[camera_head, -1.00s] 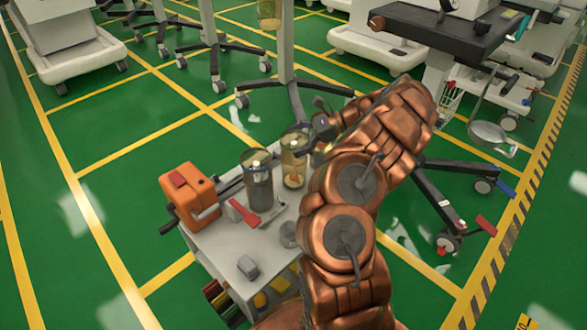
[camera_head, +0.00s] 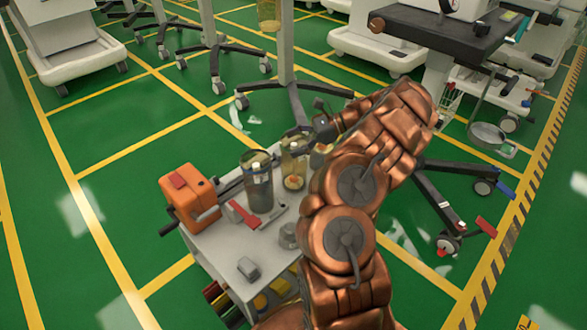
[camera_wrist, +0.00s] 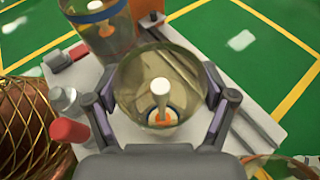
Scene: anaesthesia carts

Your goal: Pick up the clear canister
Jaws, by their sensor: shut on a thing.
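The clear canister (camera_head: 293,165) is a see-through cylinder with orange at its bottom. It is at the cart top's far side, right of a darker canister (camera_head: 257,180). In the wrist view the clear canister (camera_wrist: 160,62) is seen from above, with a white stem and orange and blue parts inside. My gripper (camera_wrist: 161,105) has one finger on each side of its wall and is shut on it. In the head view my gripper (camera_head: 318,130) is partly hidden by my copper arm. Whether the canister's base touches the cart top is not clear.
The white cart top (camera_head: 235,240) also holds an orange box (camera_head: 190,197), a red-handled tool (camera_head: 243,213) and small grey pieces. The darker canister stands close beside the held one. A wheeled stand (camera_head: 287,75) is behind. Open green floor lies to the left.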

